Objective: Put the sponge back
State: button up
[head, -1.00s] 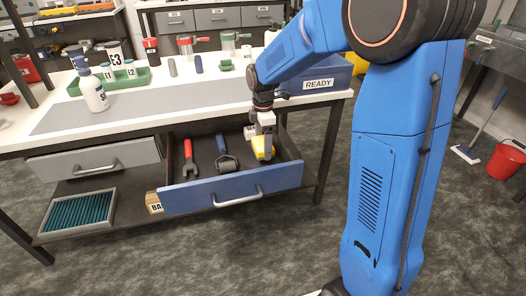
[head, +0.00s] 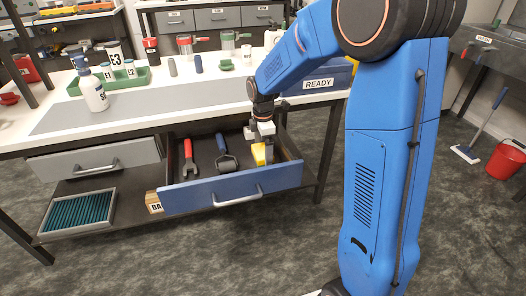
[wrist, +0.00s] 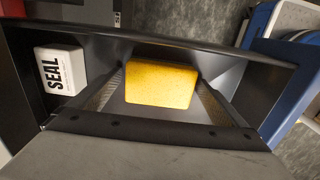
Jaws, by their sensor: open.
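The yellow sponge (head: 259,154) is in the right part of the open blue drawer (head: 230,188). In the wrist view the sponge (wrist: 161,84) lies beyond and between my two spread fingers, with space on both sides. My gripper (head: 262,136) is open just above the sponge and holds nothing; in the wrist view my gripper (wrist: 165,100) points down into the drawer. Whether the sponge touches the drawer floor is hard to tell.
A blue READY bin (head: 318,80) stands on the bench above, and a green tray (head: 113,80) is at left.

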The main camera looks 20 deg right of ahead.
aim_at(263, 150)
notch_tip(263, 150, up, 12)
jog(key=s+d+r+m+t, duration=0.1)
jog(key=s+d+r+m, duration=0.2)
jog(key=s, duration=0.5)
jog(key=s+d+r+m+t, duration=0.1)
jog(key=s+r+m, duration=0.3)
jog(key=s, duration=0.5)
jog(key=s+d+f+m+t, duration=0.1)
jog(key=s+f+m, duration=0.1)
jog(key=s+m, duration=0.3)
jog(key=s+d+f+m+t, duration=0.1)
jog(key=s+d+f+m, duration=0.1)
jog(key=s+m, duration=0.4)
jog(key=s+f, duration=0.1)
jog(key=s, duration=0.4)
jog(key=shift+s+t, duration=0.2)
jog(key=shift+t, duration=0.2)
